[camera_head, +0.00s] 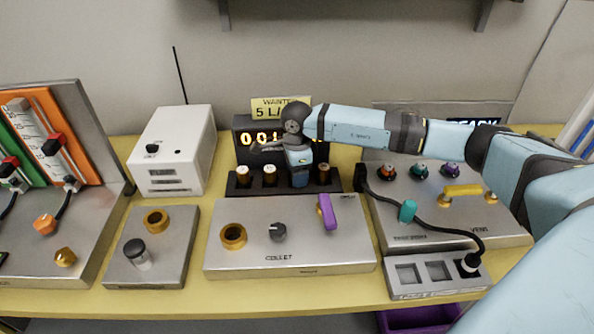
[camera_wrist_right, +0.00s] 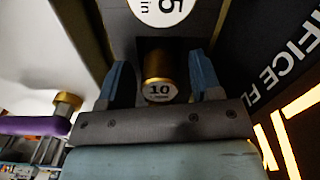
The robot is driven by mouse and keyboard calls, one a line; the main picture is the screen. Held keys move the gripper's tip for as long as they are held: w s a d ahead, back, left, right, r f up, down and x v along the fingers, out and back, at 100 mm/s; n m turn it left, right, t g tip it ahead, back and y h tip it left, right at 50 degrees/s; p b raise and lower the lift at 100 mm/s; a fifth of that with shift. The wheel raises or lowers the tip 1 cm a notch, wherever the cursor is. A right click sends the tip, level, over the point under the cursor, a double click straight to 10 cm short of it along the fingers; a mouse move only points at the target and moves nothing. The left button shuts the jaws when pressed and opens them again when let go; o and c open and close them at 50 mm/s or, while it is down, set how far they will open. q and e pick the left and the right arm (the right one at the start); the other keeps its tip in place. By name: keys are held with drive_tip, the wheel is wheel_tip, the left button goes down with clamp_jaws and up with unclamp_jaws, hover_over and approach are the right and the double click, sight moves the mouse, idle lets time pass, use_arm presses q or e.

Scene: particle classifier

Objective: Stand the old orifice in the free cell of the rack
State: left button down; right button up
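The black rack (camera_head: 333,184) stands at the back middle below the lit display, with several white-topped brass orifices in it, one (camera_head: 241,174) at its left end. My right gripper (camera_head: 299,179) points down at the rack, right of its middle, and hides part of it. In the right wrist view, a brass orifice marked 10 (camera_wrist_right: 158,68) is between the gripper's two fingers (camera_wrist_right: 162,82), with a gap visible on each side. The fingers are open. A white disc marked 5 (camera_wrist_right: 160,8) is beyond it. I cannot tell whether the marked-10 piece is fully seated. My left gripper is not in view.
The collet box (camera_head: 300,258), with a brass ring (camera_head: 233,236) and purple lever (camera_head: 327,212), stands in front of the rack. A white box (camera_head: 172,150) is left of the rack. A cabled panel (camera_head: 420,230) lies to the right, beneath my right arm.

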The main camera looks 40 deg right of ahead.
drive_tip(key=shift+r, duration=0.1)
drive_tip(key=shift+r, duration=0.25)
wheel_tip(320, 180, up, 12)
drive_tip(key=shift+p, duration=0.4)
drive_tip(key=shift+f, duration=0.15)
